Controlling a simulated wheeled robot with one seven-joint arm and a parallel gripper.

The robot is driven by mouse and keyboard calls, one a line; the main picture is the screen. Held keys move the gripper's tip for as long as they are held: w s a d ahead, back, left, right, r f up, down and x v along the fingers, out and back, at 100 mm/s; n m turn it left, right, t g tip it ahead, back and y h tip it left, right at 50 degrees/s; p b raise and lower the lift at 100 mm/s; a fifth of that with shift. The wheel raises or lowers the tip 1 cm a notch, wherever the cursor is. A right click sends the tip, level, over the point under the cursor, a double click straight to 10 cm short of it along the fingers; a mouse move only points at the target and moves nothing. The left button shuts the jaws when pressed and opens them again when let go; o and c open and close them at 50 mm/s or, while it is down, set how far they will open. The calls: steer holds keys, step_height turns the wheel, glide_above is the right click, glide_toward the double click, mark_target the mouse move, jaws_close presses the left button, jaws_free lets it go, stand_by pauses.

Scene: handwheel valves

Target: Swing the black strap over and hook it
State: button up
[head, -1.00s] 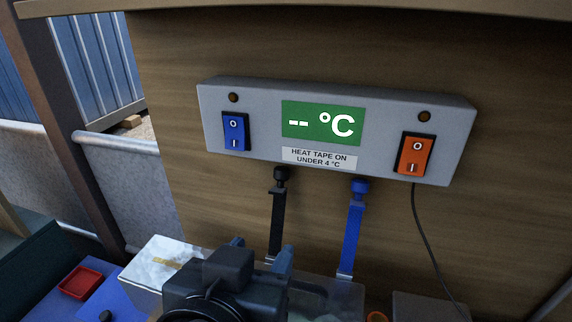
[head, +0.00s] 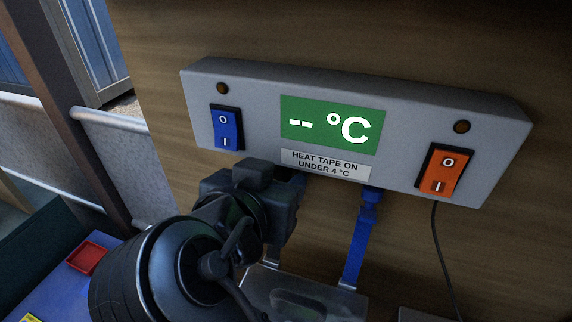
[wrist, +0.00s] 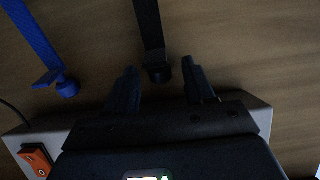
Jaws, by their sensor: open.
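The black strap (wrist: 148,25) shows in the wrist view, with its dark knobbed end (wrist: 158,73) between my fingertips. I cannot tell whether the fingers touch it. My gripper (wrist: 161,78) is open, with one finger on each side of that end. In the head view my gripper (head: 285,188) is just under the grey control box (head: 400,105) and hides the black strap. No hook for the strap can be made out clearly.
A blue strap (head: 356,240) hangs under the box, to the right of my gripper; it also shows in the wrist view (wrist: 35,42). The box carries a blue switch (head: 226,130), an orange switch (head: 443,175) and a thin cable (head: 437,250). A red tray (head: 87,257) lies lower left.

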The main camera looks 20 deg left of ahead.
steer(key=shift+w+f, duration=0.1)
steer(key=shift+w, duration=0.25)
steer(key=shift+c, duration=0.5)
jaws_close()
